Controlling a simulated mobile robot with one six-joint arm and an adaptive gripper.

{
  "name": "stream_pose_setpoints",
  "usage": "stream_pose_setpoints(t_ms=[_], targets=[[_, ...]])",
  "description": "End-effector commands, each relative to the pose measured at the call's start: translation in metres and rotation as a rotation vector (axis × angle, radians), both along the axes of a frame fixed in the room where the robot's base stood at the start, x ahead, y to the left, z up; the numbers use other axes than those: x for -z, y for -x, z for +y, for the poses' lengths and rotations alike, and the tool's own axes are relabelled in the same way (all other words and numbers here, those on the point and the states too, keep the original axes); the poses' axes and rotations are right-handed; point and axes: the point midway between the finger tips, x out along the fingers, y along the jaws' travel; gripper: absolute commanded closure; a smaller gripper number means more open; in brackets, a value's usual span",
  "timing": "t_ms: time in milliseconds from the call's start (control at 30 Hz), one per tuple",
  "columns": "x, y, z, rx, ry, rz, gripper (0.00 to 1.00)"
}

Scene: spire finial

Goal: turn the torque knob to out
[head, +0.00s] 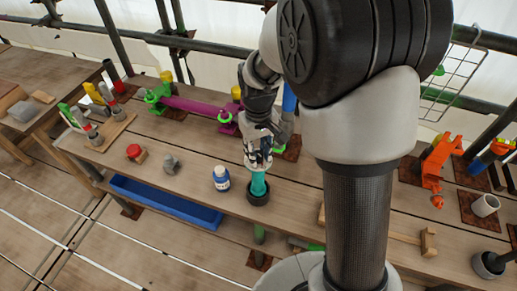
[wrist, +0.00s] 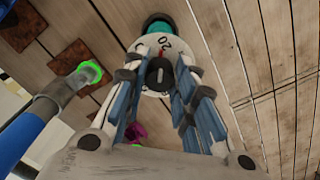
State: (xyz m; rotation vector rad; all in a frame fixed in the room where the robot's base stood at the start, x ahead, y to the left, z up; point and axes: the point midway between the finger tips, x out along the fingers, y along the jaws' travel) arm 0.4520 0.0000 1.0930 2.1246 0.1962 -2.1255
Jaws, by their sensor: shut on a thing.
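The torque knob (wrist: 160,76) is small and black with a pale pointer line, in the middle of a round white dial (wrist: 154,49). In the wrist view the line runs roughly up and down the picture. Dark characters and a red mark show on the dial; I cannot read the lettering surely. Beyond the dial is a teal body (wrist: 158,27); in the head view the teal body (head: 259,184) stands upright in a black cup (head: 258,198) on the bench. My gripper (head: 258,160) is above it, its fingers (wrist: 161,72) shut on the knob from both sides.
A grey piece (head: 171,164) and a red-topped piece (head: 134,151) are farther left. A long blue tray (head: 160,204) lies along the front. A wooden mallet (head: 405,236) and an orange clamp (head: 436,160) are at the right.

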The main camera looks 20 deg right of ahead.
Motion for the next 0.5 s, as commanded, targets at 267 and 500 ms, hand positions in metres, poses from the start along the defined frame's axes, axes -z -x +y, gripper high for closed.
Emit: stream_pose_setpoints(t_ms=[267,500], targets=[[-0.0011,0.0001,0.0005,0.263,0.0,0.0,0.98],[-0.0011,-0.0002,0.0009,0.49,0.0,-0.001,0.98]])
